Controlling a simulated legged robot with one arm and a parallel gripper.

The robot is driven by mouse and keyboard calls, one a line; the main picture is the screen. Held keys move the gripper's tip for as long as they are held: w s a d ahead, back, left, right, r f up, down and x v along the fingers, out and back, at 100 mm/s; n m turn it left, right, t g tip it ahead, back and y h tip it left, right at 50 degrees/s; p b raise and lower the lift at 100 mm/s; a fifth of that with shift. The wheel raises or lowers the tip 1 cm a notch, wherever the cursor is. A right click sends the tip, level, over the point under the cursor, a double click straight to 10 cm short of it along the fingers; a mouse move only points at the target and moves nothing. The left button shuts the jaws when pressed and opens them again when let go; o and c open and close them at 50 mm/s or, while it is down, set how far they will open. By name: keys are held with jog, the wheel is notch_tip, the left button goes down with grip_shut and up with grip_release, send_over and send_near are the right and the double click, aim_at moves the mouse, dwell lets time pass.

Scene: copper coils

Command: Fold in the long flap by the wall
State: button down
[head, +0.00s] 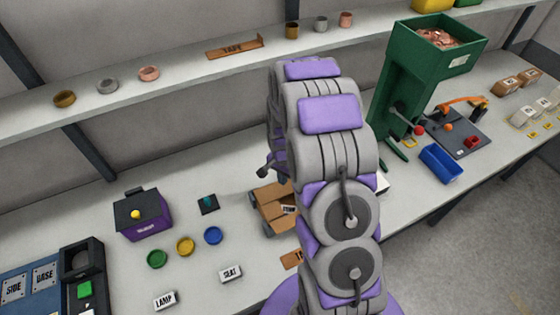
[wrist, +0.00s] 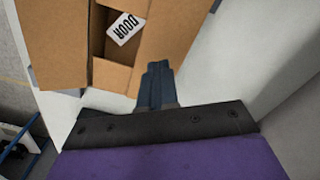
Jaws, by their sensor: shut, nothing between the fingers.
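An open brown cardboard box (head: 272,222) stands on the bench just left of my arm, partly hidden by it. In the wrist view the box (wrist: 110,74) fills the upper left, and a white card reading DOOR (wrist: 126,28) shows in its opening. The long flap on the wall side (wrist: 182,38) lies right of the opening and does not cover it; its exact tilt is unclear. My gripper (wrist: 158,68) is shut and empty, its tips close to this flap's lower edge; contact cannot be told. In the head view my gripper (head: 266,170) shows small behind the box.
The wall (wrist: 290,115) is close on the right in the wrist view. A purple bin (head: 145,219), a dark pad with a teal knob (head: 208,203) and coloured discs (head: 185,245) lie left of the box. A green hopper machine (head: 400,100) stands right. A shelf (head: 190,75) runs above.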

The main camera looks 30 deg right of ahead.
aim_at(283, 188)
notch_tip(283, 188, up, 6)
jog(key=p, duration=0.1)
jog(key=shift+r, duration=0.15)
dwell(0.4)
dwell(0.3)
